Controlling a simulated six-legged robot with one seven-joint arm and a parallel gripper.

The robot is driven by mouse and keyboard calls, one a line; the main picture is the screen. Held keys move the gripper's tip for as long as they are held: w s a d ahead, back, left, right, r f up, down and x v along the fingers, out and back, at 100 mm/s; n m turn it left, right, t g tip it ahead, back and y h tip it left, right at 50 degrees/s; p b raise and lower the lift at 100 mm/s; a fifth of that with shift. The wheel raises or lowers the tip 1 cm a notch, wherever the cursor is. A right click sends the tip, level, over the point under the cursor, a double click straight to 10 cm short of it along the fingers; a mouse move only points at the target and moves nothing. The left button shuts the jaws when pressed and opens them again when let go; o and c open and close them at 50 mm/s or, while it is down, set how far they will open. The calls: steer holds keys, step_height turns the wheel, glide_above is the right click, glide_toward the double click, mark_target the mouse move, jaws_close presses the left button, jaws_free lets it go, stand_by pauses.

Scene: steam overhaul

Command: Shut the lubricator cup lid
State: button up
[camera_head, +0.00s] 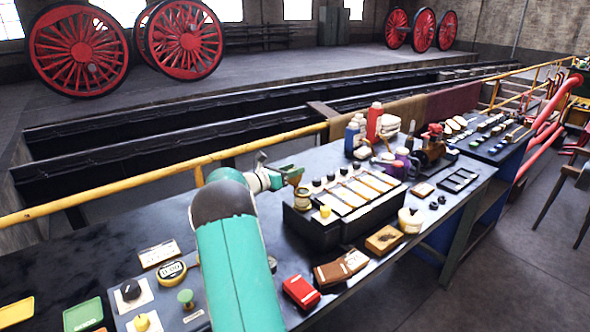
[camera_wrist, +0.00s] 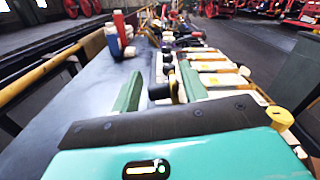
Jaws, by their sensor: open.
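My gripper (camera_head: 290,175) is stretched over the bench at the back left end of a black box with a row of pale labelled strips (camera_head: 325,235). In the wrist view its two green fingers stand apart, so my gripper (camera_wrist: 160,78) is open, with no thing held. A small cream and brass cup (camera_head: 303,199) stands on the box's left end, just below and in front of my gripper. It may be the lubricator cup; its lid cannot be made out clearly. Black knobs (camera_wrist: 168,57) show between and beyond the fingers.
A yellow knob (camera_head: 325,211) stands near the cup. A lidded cream jar (camera_head: 410,220), a brown block (camera_head: 384,239) and a red box (camera_head: 301,292) lie along the front. Red and blue bottles (camera_head: 374,122) stand behind. A yellow rail (camera_head: 130,187) runs behind the bench.

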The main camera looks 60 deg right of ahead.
steer(key=shift+x, duration=0.8)
steer(key=shift+w, duration=0.1)
steer(key=c, duration=0.8)
